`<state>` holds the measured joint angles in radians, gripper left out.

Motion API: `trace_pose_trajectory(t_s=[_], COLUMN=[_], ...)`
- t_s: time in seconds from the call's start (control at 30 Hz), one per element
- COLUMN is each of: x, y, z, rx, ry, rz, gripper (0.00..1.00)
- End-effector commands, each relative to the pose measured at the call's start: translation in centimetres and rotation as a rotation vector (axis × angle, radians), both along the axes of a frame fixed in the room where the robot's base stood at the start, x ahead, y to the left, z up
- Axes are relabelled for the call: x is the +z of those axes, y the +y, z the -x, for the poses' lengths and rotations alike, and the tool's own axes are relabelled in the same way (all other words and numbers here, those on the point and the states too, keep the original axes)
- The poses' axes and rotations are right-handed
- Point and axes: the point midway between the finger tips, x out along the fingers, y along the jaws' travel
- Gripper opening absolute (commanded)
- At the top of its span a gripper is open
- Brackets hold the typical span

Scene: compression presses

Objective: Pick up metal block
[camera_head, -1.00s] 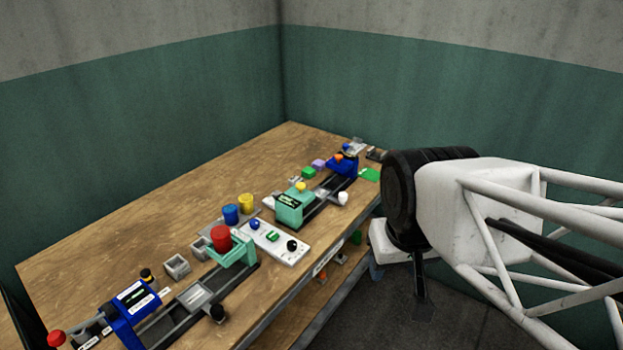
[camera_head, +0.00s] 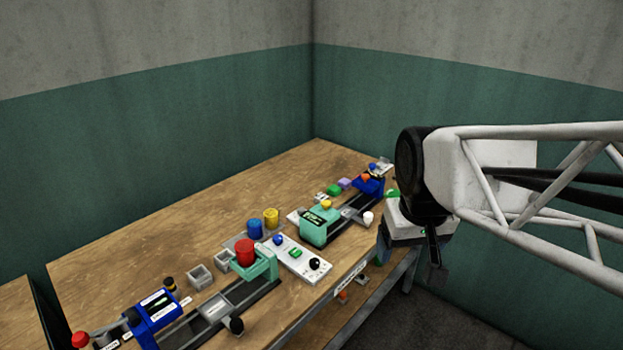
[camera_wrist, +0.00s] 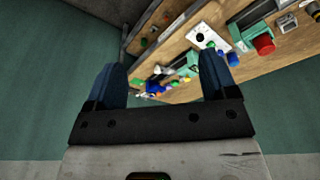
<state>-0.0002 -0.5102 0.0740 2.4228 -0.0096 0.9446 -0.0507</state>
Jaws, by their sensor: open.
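My gripper (camera_wrist: 162,72) is open and empty in the wrist view, with its two blue fingers spread apart. In the head view the dark end of my gripper (camera_head: 436,262) hangs off the right front edge of the table, apart from everything on it. Small grey blocks with square hollows, one on the left (camera_head: 200,277) and one on the right (camera_head: 224,260), stand on the table behind the near press. A small grey piece (camera_head: 382,168) lies by the far blue press. I cannot tell which of these is the metal block.
The wooden table (camera_head: 150,235) carries a near press with a blue body (camera_head: 156,310) and red cylinder (camera_head: 245,252), a white button panel (camera_head: 295,257), a green press (camera_head: 318,225), blue (camera_head: 255,228) and yellow (camera_head: 271,218) cylinders. The back left tabletop is clear.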

Motion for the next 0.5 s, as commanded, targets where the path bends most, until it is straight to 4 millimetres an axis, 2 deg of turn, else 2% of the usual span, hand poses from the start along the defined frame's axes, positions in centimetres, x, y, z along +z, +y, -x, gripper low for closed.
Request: trace_pose_trajectory(t_s=[0.03, 0.5], x=[0.3, 1.9], y=[0.1, 0.7], z=[-1.3, -12.4], rx=[0.011, 0.123], ry=[0.006, 0.040], rz=[0.002, 0.020], gripper=[0.79, 0.79])
